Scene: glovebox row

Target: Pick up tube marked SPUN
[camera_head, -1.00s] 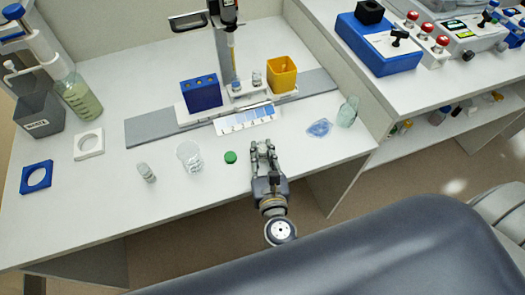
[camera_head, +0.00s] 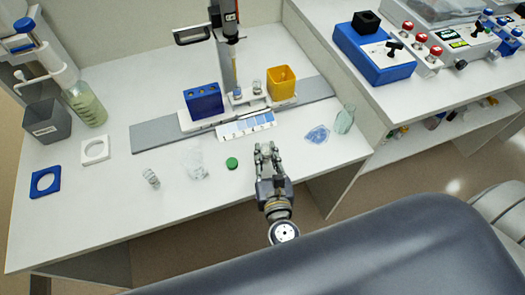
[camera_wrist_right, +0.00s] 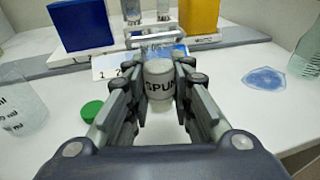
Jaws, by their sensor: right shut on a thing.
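The tube marked SPUN (camera_wrist_right: 158,82) is a small pale vial with black lettering, seen upright between the fingers in the right wrist view. My right gripper (camera_head: 267,151) is shut on it near the table's front edge. In the wrist view, a finger presses on each side of the tube. My left gripper is not in view.
A green cap (camera_head: 232,163) lies just left of the gripper, with a clear beaker (camera_head: 197,165) and a small vial (camera_head: 151,178) farther left. A blue film (camera_head: 317,134) and a greenish glass (camera_head: 344,119) are at right. A blue block (camera_head: 204,101) and yellow bin (camera_head: 282,82) stand behind.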

